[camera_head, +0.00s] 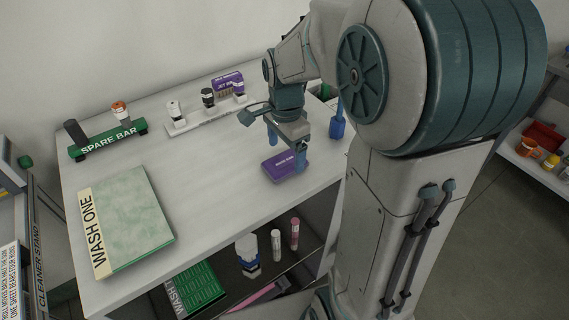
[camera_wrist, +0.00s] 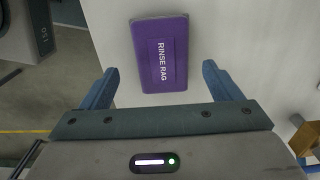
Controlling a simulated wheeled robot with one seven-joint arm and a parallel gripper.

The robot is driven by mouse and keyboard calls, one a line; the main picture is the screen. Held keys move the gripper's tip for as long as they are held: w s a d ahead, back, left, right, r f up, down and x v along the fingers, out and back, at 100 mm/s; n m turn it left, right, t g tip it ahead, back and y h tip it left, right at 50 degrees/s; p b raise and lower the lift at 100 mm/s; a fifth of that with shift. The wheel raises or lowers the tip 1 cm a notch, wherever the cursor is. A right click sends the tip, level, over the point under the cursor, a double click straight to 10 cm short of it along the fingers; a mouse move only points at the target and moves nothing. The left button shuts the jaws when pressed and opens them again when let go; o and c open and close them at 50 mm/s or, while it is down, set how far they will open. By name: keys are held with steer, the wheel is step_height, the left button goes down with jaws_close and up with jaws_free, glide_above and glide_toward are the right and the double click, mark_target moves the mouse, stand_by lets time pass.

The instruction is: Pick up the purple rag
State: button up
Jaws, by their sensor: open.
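The purple rag (camera_head: 284,166) is a flat folded block lying on the white table near its front edge, below my gripper. In the wrist view the purple rag (camera_wrist: 160,55) reads "RINSE RAG" and lies ahead of the space between my fingers. My gripper (camera_head: 286,153) is open above the rag, one finger to each side.
A green "WASH ONE" pad (camera_head: 130,215) lies at the table's left. A "SPARE BAR" rack (camera_head: 108,141) and a white rack (camera_head: 208,114) with bottles stand behind. A blue bottle (camera_head: 338,124) stands right of my gripper. Bottles stand on the shelf below.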

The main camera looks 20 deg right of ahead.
mark_target(285, 161)
step_height(285, 161, down, 4)
steer(key=shift+w+r, duration=0.1)
steer(key=shift+r, duration=0.1)
steer(key=c, duration=1.1)
steer(key=shift+r, duration=0.1)
steer(key=shift+r, duration=0.5)
steer(key=r, duration=0.3)
steer(key=shift+w+d+r, duration=0.3)
steer(key=shift+d, duration=0.1)
steer(key=w+d+r, duration=0.2)
steer(key=d, duration=0.1)
steer(key=w+d+r, duration=0.2)
steer(key=d, duration=0.1)
steer(key=w+d+r, duration=0.2)
steer(key=d, duration=0.1)
steer(key=shift+r, duration=0.15)
